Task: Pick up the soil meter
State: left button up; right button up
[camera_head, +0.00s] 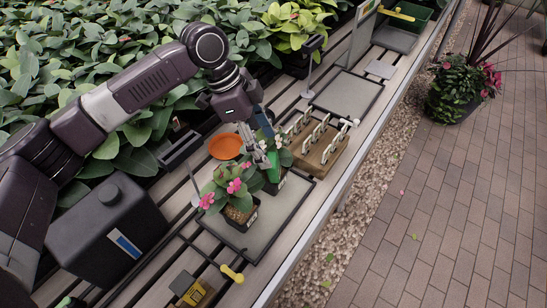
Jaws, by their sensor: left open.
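A slim green object (274,167), which looks like the soil meter, stands upright at a small potted plant on the grey tray (280,220). Its lower part is hard to make out among leaves and pots, and I cannot be sure what it is. My left gripper (257,157) points down just left of it, above the pink-flowered plant (232,187). Its fingers are open, and I see nothing held. A small black-and-yellow device (189,288) lies at the bench's near end. My right gripper is not in view.
A wooden rack (318,146) with several white-edged pieces stands right of the plants. An orange saucer (225,146) lies behind my gripper. A black container (108,225) stands at the left, and a yellow-handled tool (232,274) lies in front. Another grey tray (348,96) farther back is empty.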

aim_at(272, 158)
pick_arm(q)
jog(key=p+x, duration=0.1)
jog(key=x, duration=0.4)
jog(key=shift+a+f, duration=0.1)
jog(key=shift+f, duration=0.45)
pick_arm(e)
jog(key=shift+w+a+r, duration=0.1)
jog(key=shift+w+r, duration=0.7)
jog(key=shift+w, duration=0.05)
pick_arm(q)
jog(key=shift+c, duration=0.7)
jog(key=c, duration=1.2)
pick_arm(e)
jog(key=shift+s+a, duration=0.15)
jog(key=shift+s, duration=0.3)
pick_arm(q)
jog(key=shift+c, duration=0.7)
